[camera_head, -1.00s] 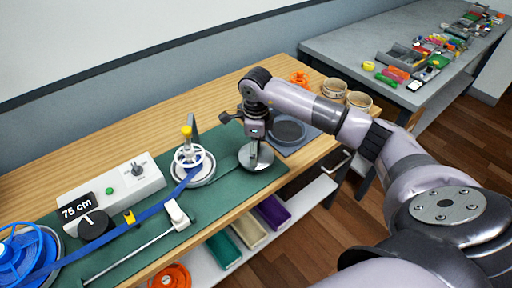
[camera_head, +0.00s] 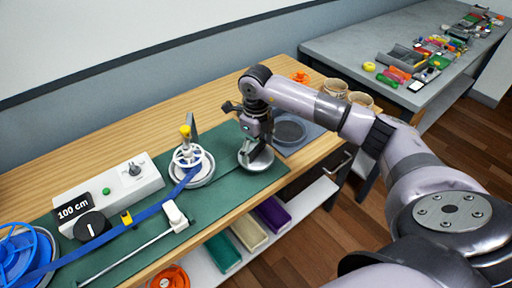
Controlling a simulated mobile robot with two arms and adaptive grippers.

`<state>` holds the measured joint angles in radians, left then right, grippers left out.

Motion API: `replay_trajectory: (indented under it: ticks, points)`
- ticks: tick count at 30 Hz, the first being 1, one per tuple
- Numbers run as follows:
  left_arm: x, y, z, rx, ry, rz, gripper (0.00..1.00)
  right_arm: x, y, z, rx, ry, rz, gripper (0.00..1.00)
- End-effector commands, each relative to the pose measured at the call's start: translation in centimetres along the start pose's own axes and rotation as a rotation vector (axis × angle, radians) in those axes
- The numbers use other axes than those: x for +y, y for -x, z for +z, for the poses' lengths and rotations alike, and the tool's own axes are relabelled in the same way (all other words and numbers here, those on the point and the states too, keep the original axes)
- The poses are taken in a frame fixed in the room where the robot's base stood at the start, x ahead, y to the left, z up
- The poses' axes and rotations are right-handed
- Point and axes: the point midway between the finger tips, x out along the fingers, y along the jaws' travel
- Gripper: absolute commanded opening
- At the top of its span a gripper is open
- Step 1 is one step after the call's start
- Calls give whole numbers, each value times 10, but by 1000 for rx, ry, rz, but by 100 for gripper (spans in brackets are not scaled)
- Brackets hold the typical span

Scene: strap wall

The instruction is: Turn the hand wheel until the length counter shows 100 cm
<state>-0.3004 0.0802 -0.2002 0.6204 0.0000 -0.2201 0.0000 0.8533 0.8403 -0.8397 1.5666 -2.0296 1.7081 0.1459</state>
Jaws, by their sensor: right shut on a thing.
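The length counter (camera_head: 73,206) on the light grey box at the left reads 100 cm. The round grey metal hand wheel (camera_head: 263,163) lies on the green mat at the right end of the strap line. My right gripper (camera_head: 256,150) points down over it and is shut on it; the fingers hide the exact point of grip. The blue strap (camera_head: 152,209) runs from the blue reel (camera_head: 22,254) at lower left to a white spool (camera_head: 188,160) with a yellow-topped post. My left gripper is out of view.
The grey box (camera_head: 133,183) carries a black knob (camera_head: 92,226) and a green button. A dark round dish (camera_head: 289,131) sits just right of the wheel. Two cups (camera_head: 334,87) stand near the table's right end. Coloured bins (camera_head: 225,251) lie on the shelf below.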

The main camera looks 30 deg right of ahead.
Motion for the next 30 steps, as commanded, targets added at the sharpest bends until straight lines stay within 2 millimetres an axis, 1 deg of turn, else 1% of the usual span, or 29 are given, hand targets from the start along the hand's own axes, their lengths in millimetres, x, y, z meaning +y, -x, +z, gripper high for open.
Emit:
replay_trajectory:
  ticks: [1,9,20,23,26,30]
  points:
    - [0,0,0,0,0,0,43,-1,0,0,-1,0,-2,78]
    - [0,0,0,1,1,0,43,0,0,0,-1,1,-1,96]
    - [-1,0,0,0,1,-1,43,0,2,0,-1,1,-1,97]
    - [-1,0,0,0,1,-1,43,-1,11,1,-3,1,-1,97]
    - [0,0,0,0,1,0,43,-1,28,1,-6,1,-3,97]
    - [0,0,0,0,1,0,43,-1,59,2,-6,1,-2,97]
